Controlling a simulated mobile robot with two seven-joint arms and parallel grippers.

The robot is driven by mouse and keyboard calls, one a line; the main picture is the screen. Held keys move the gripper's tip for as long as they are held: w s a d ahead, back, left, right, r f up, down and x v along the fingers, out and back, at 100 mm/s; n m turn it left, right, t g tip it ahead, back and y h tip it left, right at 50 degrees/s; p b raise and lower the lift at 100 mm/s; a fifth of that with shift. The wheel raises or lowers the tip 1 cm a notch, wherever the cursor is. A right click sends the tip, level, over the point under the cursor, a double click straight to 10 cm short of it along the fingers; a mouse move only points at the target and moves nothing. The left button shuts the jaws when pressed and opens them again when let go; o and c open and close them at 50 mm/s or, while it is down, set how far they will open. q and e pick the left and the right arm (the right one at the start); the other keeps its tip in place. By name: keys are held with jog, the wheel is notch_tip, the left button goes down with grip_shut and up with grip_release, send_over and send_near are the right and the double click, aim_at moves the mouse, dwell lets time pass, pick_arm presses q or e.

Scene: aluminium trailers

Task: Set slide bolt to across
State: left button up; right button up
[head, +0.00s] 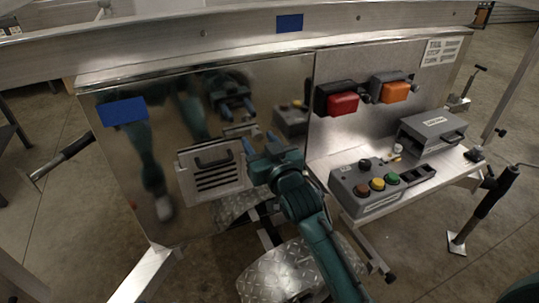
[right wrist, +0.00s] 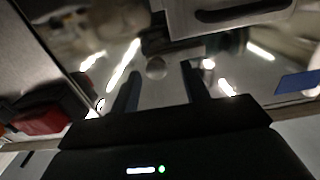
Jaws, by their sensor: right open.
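The slide bolt appears to be the small light-grey metal piece (head: 240,131) on the shiny panel, just above the vented cover. Reflections make its exact position hard to read. In the right wrist view a small round knob (right wrist: 156,68) shows between my finger tips. I cannot tell whether they touch it. My right gripper (head: 260,141) is open and empty at the upper right corner of the vented cover, its two blue fingers pointing at the panel. It also shows in the right wrist view (right wrist: 158,82). My left gripper is not in view.
A vented cover with a handle (head: 213,180) lies left of my right gripper. Red (head: 343,104) and orange (head: 395,92) lamps are on the right panel. A button box (head: 365,197) and a grey case (head: 432,133) stand on the ledge at right. The mirror-like panel reflects my arm.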

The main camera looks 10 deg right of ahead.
pick_arm(q)
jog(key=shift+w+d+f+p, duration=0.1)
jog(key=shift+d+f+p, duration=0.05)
jog(key=shift+p, duration=0.25)
pick_arm(e)
jog(key=s+d, duration=0.2)
jog(key=s, duration=1)
jog(key=shift+s+d, duration=0.15)
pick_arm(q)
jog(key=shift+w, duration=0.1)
pick_arm(e)
jog(key=s+d+f+g+y, duration=0.1)
jog(key=s+f+g, duration=0.3)
jog(key=s+f, duration=0.95)
pick_arm(q)
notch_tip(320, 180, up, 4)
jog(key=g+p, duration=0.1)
jog(key=p, duration=0.6)
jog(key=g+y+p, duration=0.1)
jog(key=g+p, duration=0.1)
jog(key=p, duration=0.6)
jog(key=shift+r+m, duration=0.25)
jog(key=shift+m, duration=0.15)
pick_arm(e)
notch_tip(320, 180, up, 6)
jog(key=s+g+h, duration=0.1)
jog(key=s+g, duration=0.1)
jog(key=g, duration=0.1)
jog(key=shift+d+n, duration=0.35)
jog(key=shift+n, duration=0.05)
